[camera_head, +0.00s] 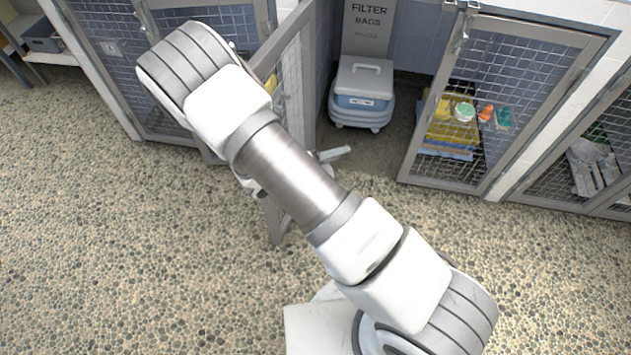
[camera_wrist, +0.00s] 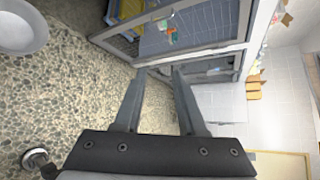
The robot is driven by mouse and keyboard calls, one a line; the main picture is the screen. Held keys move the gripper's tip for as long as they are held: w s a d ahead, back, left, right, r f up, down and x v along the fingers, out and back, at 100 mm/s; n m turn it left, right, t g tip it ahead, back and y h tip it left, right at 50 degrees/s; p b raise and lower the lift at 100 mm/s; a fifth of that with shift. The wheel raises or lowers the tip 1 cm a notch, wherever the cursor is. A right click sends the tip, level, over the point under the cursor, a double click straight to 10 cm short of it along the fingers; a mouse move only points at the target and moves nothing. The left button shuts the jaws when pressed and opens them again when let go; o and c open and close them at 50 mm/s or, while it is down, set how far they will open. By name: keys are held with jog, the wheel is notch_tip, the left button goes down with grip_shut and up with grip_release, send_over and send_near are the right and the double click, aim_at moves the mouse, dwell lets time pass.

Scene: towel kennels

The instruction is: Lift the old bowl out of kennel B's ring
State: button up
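No feeding bowl held in a ring can be made out in either view, and no kennel is readably marked B. My gripper (camera_wrist: 159,71) is open in the wrist view, with two grey fingers apart and nothing visible between them. It points toward the kennel fronts. In the head view my arm hides most of the gripper. Behind the right-hand mesh door (camera_head: 405,165) is a small round white-and-green thing (camera_head: 464,112), too small to identify surely, beside orange (camera_head: 486,113) and green (camera_head: 504,117) items.
A lidded grey-blue bin (camera_head: 362,92) stands in the open middle bay under a "FILTER BAGS" sign (camera_head: 369,14). A mesh door (camera_head: 300,85) stands out beside it, partly behind my arm. Another mesh kennel (camera_head: 590,165) is far right. The pebbled floor (camera_head: 130,260) is clear.

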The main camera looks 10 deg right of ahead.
jog(key=s+a+f+n+t+y+b, duration=0.1)
jog(key=a+f+n+t+y+b, duration=0.2)
jog(key=f+n, duration=1.05)
jog(key=s+f+n+t+y+b, duration=0.2)
jog(key=f+n+t+y+b, duration=0.15)
jog(key=f+n, duration=0.95)
jog(key=w+d+f+m+b, duration=0.1)
jog(key=w+f, duration=0.3)
jog(key=w, duration=0.4)
jog(key=w+d+f+m+b, duration=0.2)
jog(key=w+d+f+b, duration=0.1)
jog(key=w, duration=0.4)
jog(key=shift+w+d+f+y+b, duration=0.35)
jog(key=shift+w+d+y+b, duration=0.1)
jog(key=shift+d+b, duration=0.2)
grip_shut()
jog(key=shift+s, duration=0.1)
